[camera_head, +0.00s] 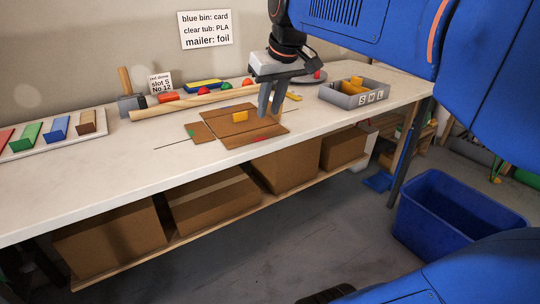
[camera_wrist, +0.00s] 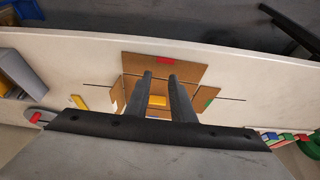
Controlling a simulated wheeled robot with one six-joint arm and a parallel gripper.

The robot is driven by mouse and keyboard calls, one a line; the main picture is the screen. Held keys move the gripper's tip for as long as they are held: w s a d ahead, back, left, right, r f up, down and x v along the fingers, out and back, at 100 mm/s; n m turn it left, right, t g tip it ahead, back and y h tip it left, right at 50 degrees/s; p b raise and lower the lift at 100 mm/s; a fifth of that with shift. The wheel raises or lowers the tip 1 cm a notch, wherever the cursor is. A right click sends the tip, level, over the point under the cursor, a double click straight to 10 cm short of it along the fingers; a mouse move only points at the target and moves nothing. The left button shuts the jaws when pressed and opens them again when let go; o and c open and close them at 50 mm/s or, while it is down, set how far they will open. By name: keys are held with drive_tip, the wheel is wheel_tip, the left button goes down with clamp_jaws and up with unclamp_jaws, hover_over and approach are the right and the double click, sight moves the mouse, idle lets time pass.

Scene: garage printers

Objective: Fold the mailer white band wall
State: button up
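The mailer is a brown cardboard blank (camera_head: 215,126) lying spread out on the workbench, with a yellow block (camera_head: 240,116) on its middle. One wall has a green mark (camera_head: 191,134) at the left, and the near wall has a red mark (camera_head: 262,138). In the wrist view the blank (camera_wrist: 140,66) has its red mark at the top and green at the right. A pale, partly hidden edge (camera_wrist: 115,100) shows at its left; I cannot tell whether it is the white band. My gripper (camera_head: 270,112) is above the blank's right side, fingers apart, empty.
A rack of coloured blocks (camera_head: 20,151) is far left. A blue bin (camera_head: 440,215) stands on the floor.

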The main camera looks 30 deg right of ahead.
drive_tip(key=s+a+f, duration=0.4)
drive_tip(key=s+f, duration=0.3)
drive_tip(key=f, duration=0.2)
drive_tip(key=shift+s+a+f, duration=0.15)
drive_tip(key=shift+s+a, duration=0.05)
drive_tip(key=shift+a, duration=0.1)
